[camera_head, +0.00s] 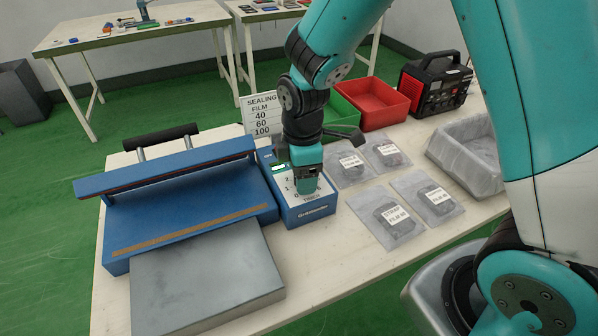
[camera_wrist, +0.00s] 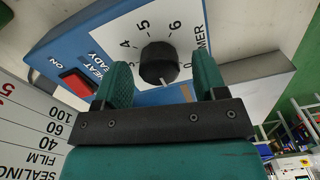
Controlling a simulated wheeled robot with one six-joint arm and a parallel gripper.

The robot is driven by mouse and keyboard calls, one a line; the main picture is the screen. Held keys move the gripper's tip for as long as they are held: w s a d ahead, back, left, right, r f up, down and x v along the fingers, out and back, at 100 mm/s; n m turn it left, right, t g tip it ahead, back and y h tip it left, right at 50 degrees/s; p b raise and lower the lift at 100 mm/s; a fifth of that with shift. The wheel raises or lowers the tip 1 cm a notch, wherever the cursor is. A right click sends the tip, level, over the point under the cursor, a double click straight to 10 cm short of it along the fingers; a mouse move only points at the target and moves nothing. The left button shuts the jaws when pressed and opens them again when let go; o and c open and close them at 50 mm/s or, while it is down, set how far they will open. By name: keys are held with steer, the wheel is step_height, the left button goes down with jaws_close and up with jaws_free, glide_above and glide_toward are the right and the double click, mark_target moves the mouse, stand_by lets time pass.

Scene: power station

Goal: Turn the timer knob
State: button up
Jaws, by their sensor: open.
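The black round timer knob (camera_wrist: 158,63) sits on the white dial face of the blue timer box (camera_head: 310,211). In the wrist view the numbers 4, 5 and 6 show around it, and a light pointer mark shows at its lower edge. My gripper (camera_wrist: 162,72) is open, with one teal finger on each side of the knob. Whether the fingers touch it I cannot tell. In the head view my gripper (camera_head: 306,181) is right above the box and hides the knob.
The blue sealer (camera_head: 190,195) with its grey plate (camera_head: 205,283) stands left of the box. A sealing film sign (camera_head: 262,112) stands behind. A red switch (camera_wrist: 77,83) is near the knob. Labelled bags (camera_head: 428,199) and a grey bin (camera_head: 468,160) lie to the right.

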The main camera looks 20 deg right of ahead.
steer(key=shift+c, duration=0.2)
steer(key=c, duration=0.9)
steer(key=shift+a, duration=0.2)
steer(key=shift+d, duration=0.1)
steer(key=shift+m, duration=0.3)
steer(key=m+p, duration=0.1)
steer(key=m, duration=0.2)
steer(key=shift+d+r+m+p, duration=0.1)
steer(key=shift+d+m+p, duration=0.1)
steer(key=shift+m+p, duration=0.15)
steer(key=m+p, duration=0.1)
steer(key=m, duration=0.3)
steer(key=shift+d+m, duration=0.1)
steer(key=shift+m, duration=0.15)
